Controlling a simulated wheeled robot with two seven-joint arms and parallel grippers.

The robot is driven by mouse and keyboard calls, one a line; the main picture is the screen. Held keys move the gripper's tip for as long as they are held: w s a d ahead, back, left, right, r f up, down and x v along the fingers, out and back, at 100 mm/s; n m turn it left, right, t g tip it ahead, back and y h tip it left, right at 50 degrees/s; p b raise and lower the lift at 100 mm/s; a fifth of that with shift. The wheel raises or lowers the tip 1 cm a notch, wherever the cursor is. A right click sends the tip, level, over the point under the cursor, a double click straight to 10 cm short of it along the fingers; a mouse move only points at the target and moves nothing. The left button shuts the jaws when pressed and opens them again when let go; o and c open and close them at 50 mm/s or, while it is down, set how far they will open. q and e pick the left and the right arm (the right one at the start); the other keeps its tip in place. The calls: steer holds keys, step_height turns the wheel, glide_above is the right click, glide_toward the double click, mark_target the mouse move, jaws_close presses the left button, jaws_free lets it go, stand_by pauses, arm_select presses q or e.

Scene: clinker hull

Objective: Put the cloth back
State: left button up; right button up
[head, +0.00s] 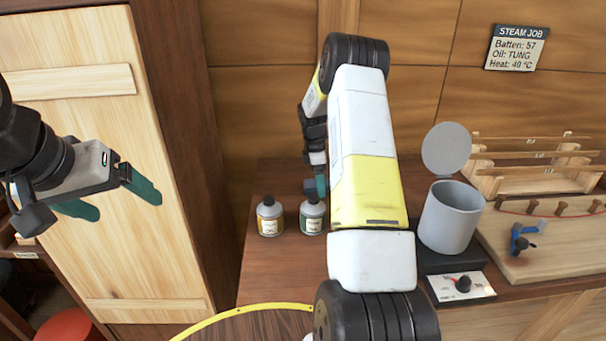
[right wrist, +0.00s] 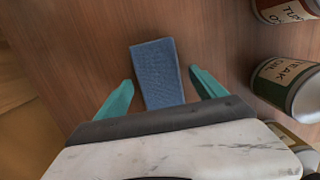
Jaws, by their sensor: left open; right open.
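A small blue cloth (right wrist: 156,72) lies on the brown wooden bench top in the right wrist view. My right gripper (right wrist: 161,84) is open, with its teal fingers on either side of the near part of the cloth. I cannot tell whether they touch it. In the head view the right gripper (head: 318,182) is partly hidden behind my right arm, and the cloth is not visible there. My left gripper (head: 127,206) is open and empty in front of the pale wooden door.
Oil bottles (head: 269,216) (head: 312,216) stand on the bench (head: 262,267) close to the right gripper. A grey lidded pot (head: 451,217) stands to the right, beside a board (head: 560,250) with pegs and a wooden rack (head: 535,172). A yellow hoop (head: 230,313) lies at the front.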

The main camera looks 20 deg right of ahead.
mark_target(315, 183)
steer(key=s+a+r+m+t, duration=0.1)
steer(key=s+a+r, duration=0.15)
steer(key=r, duration=0.75)
steer(key=s+a+r+m+t, duration=0.1)
steer(key=s+a+r+m, duration=0.15)
steer(key=r, duration=0.85)
steer(key=s+a+r+m+t+y, duration=0.1)
steer(key=s+a+r+m, duration=0.25)
steer(key=s, duration=0.55)
steer(key=s+a+r+m+t+y, duration=0.1)
steer(key=s+a+r+m+t, duration=0.15)
steer(key=s+a+r, duration=0.45)
steer(key=s+a+f+m, duration=0.1)
steer(key=s+f+m, duration=0.1)
steer(key=s, duration=0.4)
steer(key=s+a+f+m+t+y, duration=0.1)
steer(key=s+f+m, duration=0.1)
steer(key=s, duration=0.5)
steer(key=shift+a+m+y, duration=0.2)
steer(key=shift+m+y, duration=0.1)
steer(key=shift+m, duration=0.15)
steer(key=shift+c, duration=0.4)
